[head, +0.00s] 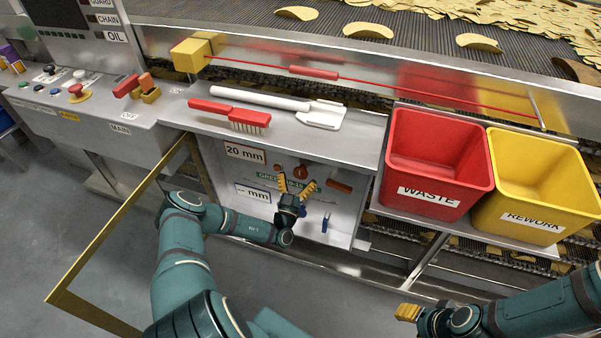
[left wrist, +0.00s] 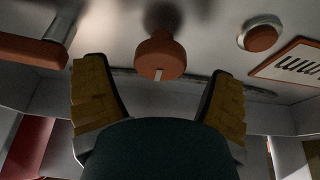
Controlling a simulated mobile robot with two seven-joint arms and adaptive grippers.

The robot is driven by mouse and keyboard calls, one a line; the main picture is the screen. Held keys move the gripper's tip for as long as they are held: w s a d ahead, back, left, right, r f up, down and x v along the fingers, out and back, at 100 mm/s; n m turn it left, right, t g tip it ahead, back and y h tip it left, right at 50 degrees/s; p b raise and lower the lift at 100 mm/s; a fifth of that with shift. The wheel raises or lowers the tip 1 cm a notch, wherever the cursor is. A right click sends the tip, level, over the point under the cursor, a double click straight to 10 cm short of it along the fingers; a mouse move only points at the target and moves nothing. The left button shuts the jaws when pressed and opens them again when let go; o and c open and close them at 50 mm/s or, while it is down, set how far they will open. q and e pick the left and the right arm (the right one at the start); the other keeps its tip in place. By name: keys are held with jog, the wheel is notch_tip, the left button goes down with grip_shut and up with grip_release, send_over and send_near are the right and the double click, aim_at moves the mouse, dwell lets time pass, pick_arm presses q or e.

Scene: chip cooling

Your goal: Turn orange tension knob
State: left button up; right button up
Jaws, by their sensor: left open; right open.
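The orange tension knob (head: 300,172) is on the back panel of the open cabinet (head: 353,205) under the counter. In the left wrist view the round knob (left wrist: 160,57), with a pale mark, shows between and beyond the fingertips. My left gripper (head: 296,184) is open inside the cabinet, just in front of the knob. In the left wrist view its yellow fingers (left wrist: 158,80) stand on either side, apart from the knob as far as I can tell. My right gripper (head: 408,312) is open and empty at the lower right, away from the cabinet.
An orange handle (head: 339,186) and a red button (left wrist: 261,38) flank the knob. A blue lever (head: 325,223) sits below. The yellow-edged cabinet door (head: 110,220) stands open at left. A red brush (head: 230,115) and white scraper (head: 322,115) lie above; red (head: 436,190) and yellow bins (head: 530,218) stand right.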

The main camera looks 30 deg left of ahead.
pick_arm(q)
jog(key=shift+x, duration=1.4)
jog(key=c, duration=1.1)
jog(key=shift+c, duration=0.2)
jog(key=shift+f+m+h, duration=0.1)
jog(key=shift+m+h, duration=0.3)
jog(key=shift+m, duration=0.1)
